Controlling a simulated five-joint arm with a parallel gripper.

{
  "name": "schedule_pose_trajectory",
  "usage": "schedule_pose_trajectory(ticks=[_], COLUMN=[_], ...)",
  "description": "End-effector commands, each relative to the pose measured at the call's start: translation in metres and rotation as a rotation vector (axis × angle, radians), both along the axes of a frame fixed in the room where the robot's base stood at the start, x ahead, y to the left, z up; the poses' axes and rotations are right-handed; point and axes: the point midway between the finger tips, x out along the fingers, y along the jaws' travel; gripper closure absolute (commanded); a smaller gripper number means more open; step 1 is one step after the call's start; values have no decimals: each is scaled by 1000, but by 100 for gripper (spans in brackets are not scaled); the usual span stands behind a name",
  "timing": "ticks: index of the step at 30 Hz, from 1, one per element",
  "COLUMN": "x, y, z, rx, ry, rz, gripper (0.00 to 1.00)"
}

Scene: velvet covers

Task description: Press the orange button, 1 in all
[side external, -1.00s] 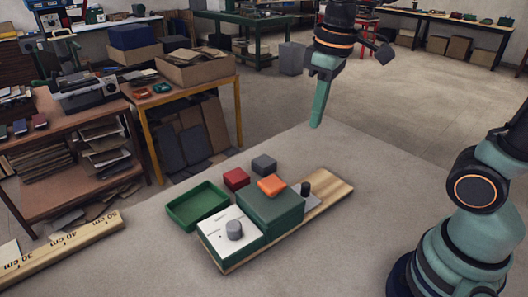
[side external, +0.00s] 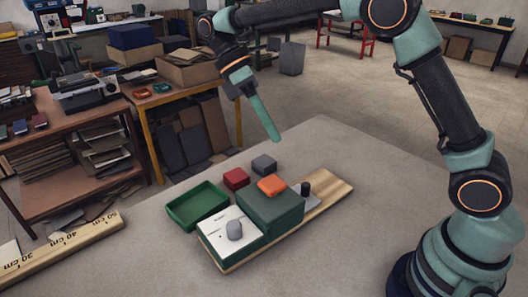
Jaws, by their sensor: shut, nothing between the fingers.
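The orange button (side external: 272,185) sits on top of a green box (side external: 270,212), which is fixed on a wooden board (side external: 327,199). My gripper (side external: 275,138) is shut and empty, with its teal fingers pointing down. In the picture its tip is above the button, apart from it and over the far part of the table. How high it is above the table is hard to tell.
On the board, a white panel with a grey knob (side external: 234,230) is left of the box and a dark upright peg (side external: 306,189) right of it. A green tray (side external: 197,206), a red block (side external: 236,178) and a grey block (side external: 264,164) lie nearby. A ruler (side external: 62,253) lies at left.

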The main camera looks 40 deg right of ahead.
Motion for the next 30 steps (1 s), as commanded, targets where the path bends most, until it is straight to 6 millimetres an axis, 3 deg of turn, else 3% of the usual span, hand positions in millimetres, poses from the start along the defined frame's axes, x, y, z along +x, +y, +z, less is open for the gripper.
schedule_pose_trajectory(ticks=[17, 30], x=[1, 1], y=[2, 2], z=[-5, -56], rx=[3, 2], ry=[28, 29], rz=[19, 18], gripper=[100, 100])
